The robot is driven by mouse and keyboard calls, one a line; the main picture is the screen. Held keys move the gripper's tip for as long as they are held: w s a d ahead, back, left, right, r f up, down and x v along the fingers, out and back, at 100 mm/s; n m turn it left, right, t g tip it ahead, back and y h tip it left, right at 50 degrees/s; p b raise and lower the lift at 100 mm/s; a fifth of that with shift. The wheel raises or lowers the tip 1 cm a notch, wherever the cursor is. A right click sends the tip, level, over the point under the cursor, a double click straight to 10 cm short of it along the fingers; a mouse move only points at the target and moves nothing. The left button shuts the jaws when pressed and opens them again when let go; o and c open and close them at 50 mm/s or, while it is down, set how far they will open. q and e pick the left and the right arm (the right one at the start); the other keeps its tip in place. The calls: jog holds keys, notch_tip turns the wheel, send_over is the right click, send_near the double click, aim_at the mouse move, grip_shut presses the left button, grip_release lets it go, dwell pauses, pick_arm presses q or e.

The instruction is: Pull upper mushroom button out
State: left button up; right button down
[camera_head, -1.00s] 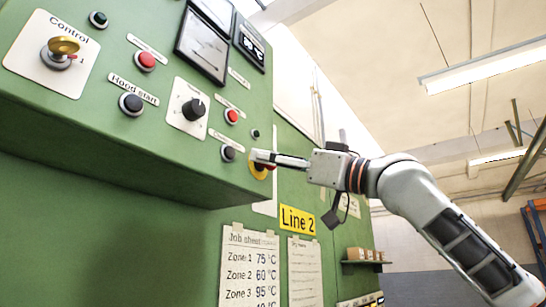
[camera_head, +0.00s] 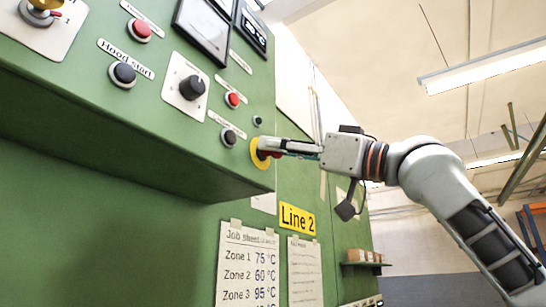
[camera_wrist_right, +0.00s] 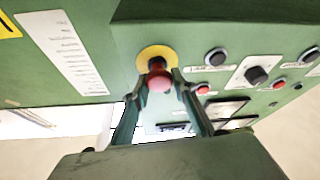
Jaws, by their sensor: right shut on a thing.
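The upper mushroom button (camera_wrist_right: 159,78) is red and sits on a round yellow plate (camera_head: 258,153) at the lower right corner of the green control panel. In the right wrist view the button's dark stem shows between its head and the yellow plate (camera_wrist_right: 157,57). My right gripper (camera_head: 272,147) reaches the button from the right in the head view and covers most of it. In the right wrist view its two fingers (camera_wrist_right: 156,83) stand on either side of the red head, shut on it. My left gripper is not in view.
Close by are a black button (camera_head: 229,137), a small dark button (camera_head: 257,121), a red button (camera_head: 232,99) and a black knob (camera_head: 193,88). A yellow Line 2 sign (camera_head: 297,219) and job sheets (camera_head: 247,262) hang below. Free air lies right of the panel.

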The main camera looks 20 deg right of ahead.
jog(key=shift+s+d, duration=0.1)
jog(key=c, duration=1.8)
grip_release()
jog(key=shift+o, duration=0.9)
jog(key=shift+s+d, duration=0.15)
jog(key=shift+s, duration=0.05)
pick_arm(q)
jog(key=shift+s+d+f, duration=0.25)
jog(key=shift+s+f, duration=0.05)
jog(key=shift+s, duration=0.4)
pick_arm(e)
jog(key=v, duration=1.2)
jog(key=shift+w, duration=0.1)
